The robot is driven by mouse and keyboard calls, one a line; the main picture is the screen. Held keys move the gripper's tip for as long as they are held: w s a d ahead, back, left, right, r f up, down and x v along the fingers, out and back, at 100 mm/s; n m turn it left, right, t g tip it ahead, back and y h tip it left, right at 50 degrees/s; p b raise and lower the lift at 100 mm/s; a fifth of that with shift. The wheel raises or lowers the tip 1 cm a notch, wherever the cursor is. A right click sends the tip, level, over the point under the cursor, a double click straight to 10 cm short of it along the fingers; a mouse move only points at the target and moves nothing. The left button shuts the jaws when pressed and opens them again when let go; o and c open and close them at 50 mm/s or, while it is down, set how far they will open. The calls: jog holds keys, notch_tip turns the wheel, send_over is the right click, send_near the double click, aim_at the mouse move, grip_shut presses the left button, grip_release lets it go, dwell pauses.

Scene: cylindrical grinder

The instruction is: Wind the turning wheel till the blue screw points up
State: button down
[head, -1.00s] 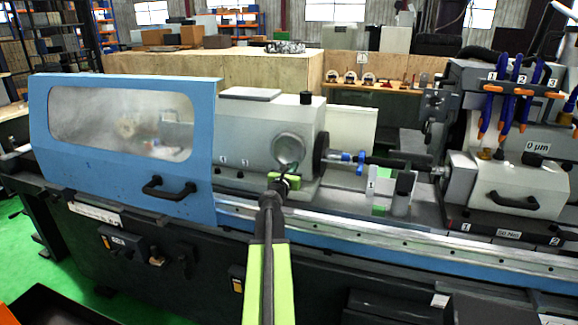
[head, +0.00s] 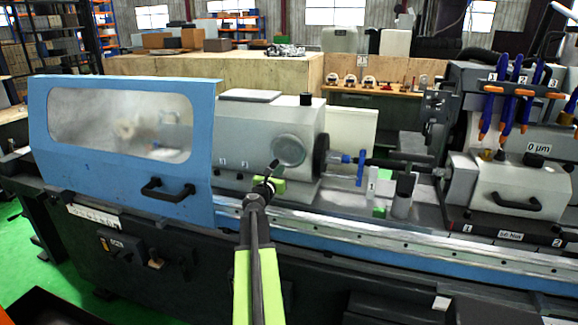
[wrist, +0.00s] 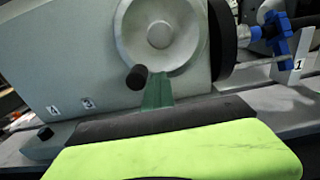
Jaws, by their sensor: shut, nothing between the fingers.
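The turning wheel (head: 289,150) is a round grey disc on the front of the grey headstock. It also shows in the wrist view (wrist: 160,33), with a black knob (wrist: 137,77) at its lower left. My gripper (head: 272,168) is in front of the wheel's lower left. In the wrist view its green fingers (wrist: 157,90) are shut and empty, just right of the knob. I cannot tell whether they touch it. The blue screw part (head: 361,167) sits on the shaft right of the headstock, looking long and near upright. It also shows in the wrist view (wrist: 278,33).
A blue door (head: 122,150) with a window and black handle stands left of the headstock. A grey tailstock block (head: 520,185) stands at the right, below a rack of blue and orange tools (head: 510,95). A metal rail (head: 390,242) runs along the front.

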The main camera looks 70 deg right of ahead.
jog(key=a, duration=0.8)
jog(key=shift+s, duration=0.25)
jog(key=shift+s, duration=0.1)
